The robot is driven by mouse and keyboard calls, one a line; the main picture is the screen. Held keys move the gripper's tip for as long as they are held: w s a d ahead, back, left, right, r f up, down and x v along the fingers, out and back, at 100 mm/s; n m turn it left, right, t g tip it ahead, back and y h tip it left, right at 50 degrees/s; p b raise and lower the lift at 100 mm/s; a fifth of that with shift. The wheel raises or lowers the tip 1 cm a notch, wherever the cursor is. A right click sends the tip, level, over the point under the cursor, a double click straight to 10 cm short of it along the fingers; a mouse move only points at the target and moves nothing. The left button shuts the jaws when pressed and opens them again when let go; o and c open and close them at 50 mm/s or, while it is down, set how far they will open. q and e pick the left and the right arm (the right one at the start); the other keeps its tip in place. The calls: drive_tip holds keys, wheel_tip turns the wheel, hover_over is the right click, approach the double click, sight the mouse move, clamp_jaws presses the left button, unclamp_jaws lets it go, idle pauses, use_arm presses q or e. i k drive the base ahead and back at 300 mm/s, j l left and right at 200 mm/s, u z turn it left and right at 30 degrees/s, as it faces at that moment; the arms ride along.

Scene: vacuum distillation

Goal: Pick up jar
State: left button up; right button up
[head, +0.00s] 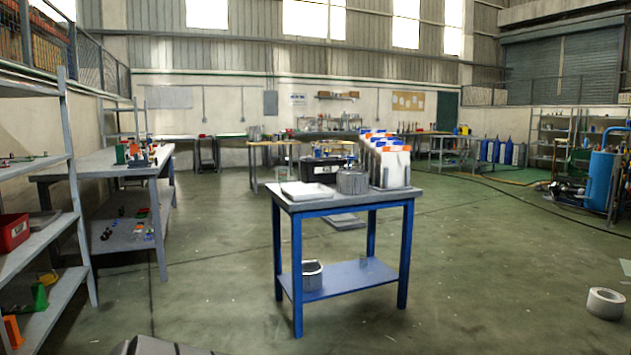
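No object is clearly recognisable as a jar at this distance. A grey, ridged cylindrical thing (352,182) stands upright on the grey top of a blue-legged table (341,198), near its middle. A silvery round container (312,276) stands on the table's blue lower shelf, at its left end. I cannot tell whether either one is the jar. Neither of my grippers is in view.
On the table, a flat white tray (307,190) lies left and a holder of white items with orange and blue tops (387,162) stands right. Shelves (72,175) and a workbench (108,160) line the left. A pale roll (606,303) lies on the floor. Floor before the table is clear.

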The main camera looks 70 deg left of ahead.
sight(282, 172)
drive_tip(key=u, duration=2.45)
